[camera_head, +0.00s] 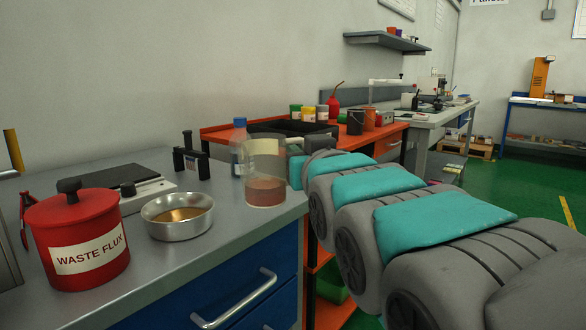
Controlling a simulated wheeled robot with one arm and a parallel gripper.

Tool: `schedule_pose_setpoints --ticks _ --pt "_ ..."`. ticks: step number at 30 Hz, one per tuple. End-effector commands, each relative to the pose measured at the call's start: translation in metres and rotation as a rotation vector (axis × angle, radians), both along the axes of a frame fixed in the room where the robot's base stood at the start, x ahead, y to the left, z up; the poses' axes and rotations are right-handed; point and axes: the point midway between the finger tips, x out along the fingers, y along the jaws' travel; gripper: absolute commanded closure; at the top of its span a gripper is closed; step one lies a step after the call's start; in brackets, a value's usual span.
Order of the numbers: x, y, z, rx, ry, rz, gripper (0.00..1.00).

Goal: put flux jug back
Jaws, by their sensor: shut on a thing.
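The flux jug (266,190) is a clear vessel with amber liquid in its lower part and a pale label higher up. It is upright over the right end of the grey bench top (215,240), near the corner. I cannot tell whether its base touches the bench. My gripper (274,141) reaches in from the right and is shut on the jug at its upper part; the fingers are partly hidden by the jug. A red lidded pot marked WASTE FLUX (88,262) stands at the front left of the bench. A metal bowl (178,226) with amber liquid sits beside it.
A blue-capped bottle (239,128) stands just behind the jug. A flat scale-like device (120,185) and a small black holder (190,160) are further back. An orange bench (220,130) with a black tray and several cans lies beyond. Bare bench shows between bowl and jug.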

Motion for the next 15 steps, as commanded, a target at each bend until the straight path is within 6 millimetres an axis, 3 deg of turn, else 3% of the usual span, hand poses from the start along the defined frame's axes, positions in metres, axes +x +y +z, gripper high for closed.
schedule_pose_setpoints --ticks 15 --pt "0.088 0.026 -0.008 0.0 0.001 0.0 1.0"
